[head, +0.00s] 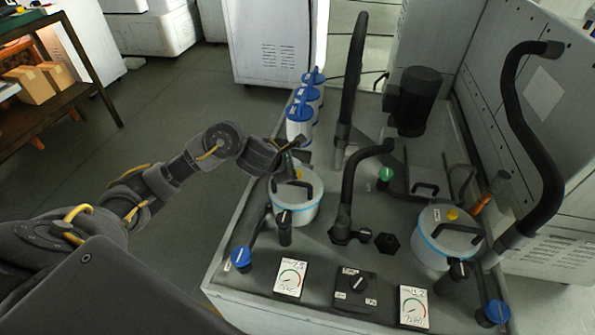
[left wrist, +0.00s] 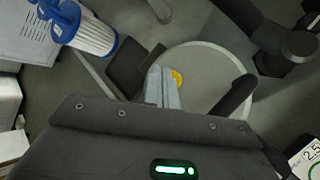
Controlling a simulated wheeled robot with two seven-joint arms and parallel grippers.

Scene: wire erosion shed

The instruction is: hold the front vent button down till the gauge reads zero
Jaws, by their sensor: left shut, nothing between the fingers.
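A white pot (head: 297,208) with a pale lid stands on the left of the machine top. Its yellow button shows in the left wrist view (left wrist: 177,77), partly behind my fingers. My left gripper (head: 297,160) is shut and empty over this lid. In the left wrist view its fingertips (left wrist: 161,72) are just beside the button; I cannot tell whether they touch it. A second white pot (head: 437,245) at the right has a yellow button (head: 453,215). Gauge cards stand in front of the left pot (head: 290,278) and right pot (head: 413,306); their needles are too small to read. My right gripper is out of view.
Black handles and a curved hose (head: 365,165) rise around the left pot. Blue-capped filters (head: 301,120) stand behind it. A selector knob (head: 357,286) sits between the gauges. A blue knob (head: 241,258) is at the left corner. Open floor lies to the left.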

